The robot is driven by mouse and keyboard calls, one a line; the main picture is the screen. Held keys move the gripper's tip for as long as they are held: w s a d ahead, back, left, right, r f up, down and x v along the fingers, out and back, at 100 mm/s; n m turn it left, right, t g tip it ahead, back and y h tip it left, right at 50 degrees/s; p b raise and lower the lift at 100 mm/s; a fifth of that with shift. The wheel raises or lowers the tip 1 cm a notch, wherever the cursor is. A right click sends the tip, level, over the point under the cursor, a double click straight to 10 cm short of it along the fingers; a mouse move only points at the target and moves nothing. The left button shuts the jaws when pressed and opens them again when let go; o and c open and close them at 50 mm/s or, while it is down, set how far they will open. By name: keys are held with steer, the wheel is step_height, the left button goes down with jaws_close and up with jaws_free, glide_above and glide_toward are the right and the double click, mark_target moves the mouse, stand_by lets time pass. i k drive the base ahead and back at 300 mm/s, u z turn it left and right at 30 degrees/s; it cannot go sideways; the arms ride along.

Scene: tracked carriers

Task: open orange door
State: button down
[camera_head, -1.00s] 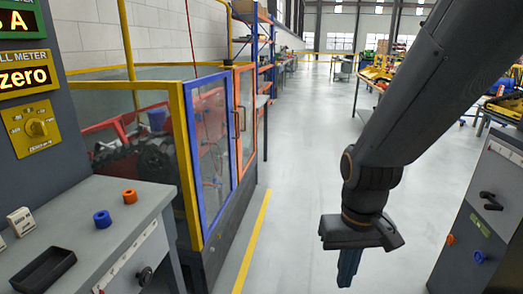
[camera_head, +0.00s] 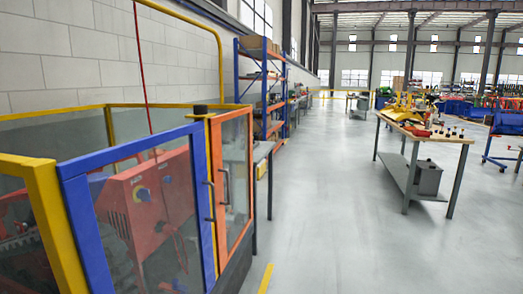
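The orange-framed glass door (camera_head: 234,178) is at the left of centre, at the far end of a machine enclosure. It looks shut. A dark upright handle (camera_head: 224,186) is on its left side, near the blue-framed door. The blue-framed glass door (camera_head: 148,205) stands nearer, with a dark handle (camera_head: 209,199) at its right edge. My gripper and arm are out of view now.
A yellow post (camera_head: 45,213) is at the near corner of the enclosure. Open grey floor (camera_head: 335,200) lies to the right. A wood-topped workbench (camera_head: 425,134) stands at the right. Blue and orange shelving (camera_head: 262,88) stands beyond the enclosure.

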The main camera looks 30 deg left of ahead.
mark_target(223, 257)
steer(key=i, duration=1.8)
steer(key=u, duration=0.65)
steer(key=i, duration=1.15)
steer(key=u, duration=0.85)
